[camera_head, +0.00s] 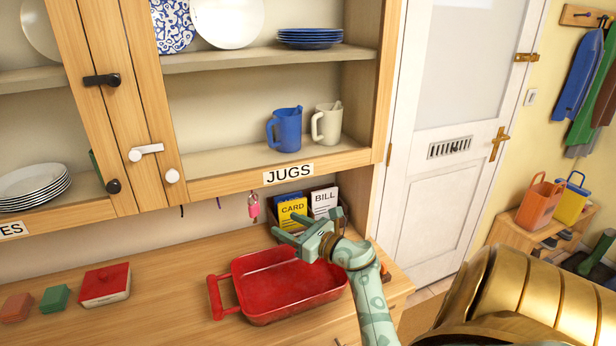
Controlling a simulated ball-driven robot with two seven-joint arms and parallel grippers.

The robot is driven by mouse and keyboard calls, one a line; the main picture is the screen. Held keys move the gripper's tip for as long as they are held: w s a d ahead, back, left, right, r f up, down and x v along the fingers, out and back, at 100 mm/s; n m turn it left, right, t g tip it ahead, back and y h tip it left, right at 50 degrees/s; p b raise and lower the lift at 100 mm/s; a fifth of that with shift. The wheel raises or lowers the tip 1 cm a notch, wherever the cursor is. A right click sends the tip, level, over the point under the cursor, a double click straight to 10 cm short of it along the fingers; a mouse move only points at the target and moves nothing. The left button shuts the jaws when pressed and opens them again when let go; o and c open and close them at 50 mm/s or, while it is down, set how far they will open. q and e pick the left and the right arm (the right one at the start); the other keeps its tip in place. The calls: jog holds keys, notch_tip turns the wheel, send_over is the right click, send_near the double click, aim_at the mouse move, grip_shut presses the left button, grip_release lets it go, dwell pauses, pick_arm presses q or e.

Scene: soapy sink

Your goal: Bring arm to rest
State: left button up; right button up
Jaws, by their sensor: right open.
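My right gripper (300,236), patterned pale green, is open and empty. It appears over the back right part of a red tray (222,290) on the wooden counter. My right arm (372,298) comes up from the lower right. My left gripper is out of the picture. A blue jug (287,128) and a cream jug (326,124) stand upright side by side on the shelf above, over the "JUGS" label (289,173).
A holder with cards (323,200) stands behind the gripper against the wall. A pink key fob (253,206) hangs beside it. A red box (104,284) and two small blocks sit at the left. Open cupboard doors (110,110) reach out above the counter.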

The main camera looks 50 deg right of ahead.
jog(key=s, duration=0.6)
jog(key=s+a+r+m+h, duration=0.1)
jog(key=a+r+m+h, duration=0.15)
jog(key=m+h, duration=0.4)
jog(key=a+r+m+h, duration=0.2)
jog(key=r+m+h, duration=0.1)
jog(key=m, duration=0.7)
jog(key=s+a+f+m+g+y, duration=0.4)
jog(key=s+a+f+m+g, duration=0.75)
jog(key=a+f, duration=0.25)
jog(key=s+a+f+m+g+y+b, duration=0.1)
jog(key=s+a+f+y, duration=0.15)
jog(key=f, duration=1.15)
jog(key=s+a+f+g+y+b, duration=0.1)
jog(key=s+a+f+g, duration=0.15)
jog(key=f, duration=1.15)
jog(key=s+f+m+g+y+b, duration=0.1)
jog(key=s+f+m+g, duration=0.1)
jog(key=s+f, duration=1.5)
jog(key=s+m, duration=0.1)
jog(key=s, duration=0.2)
jog(key=shift+s+m+y, duration=0.3)
jog(key=shift+s, duration=0.05)
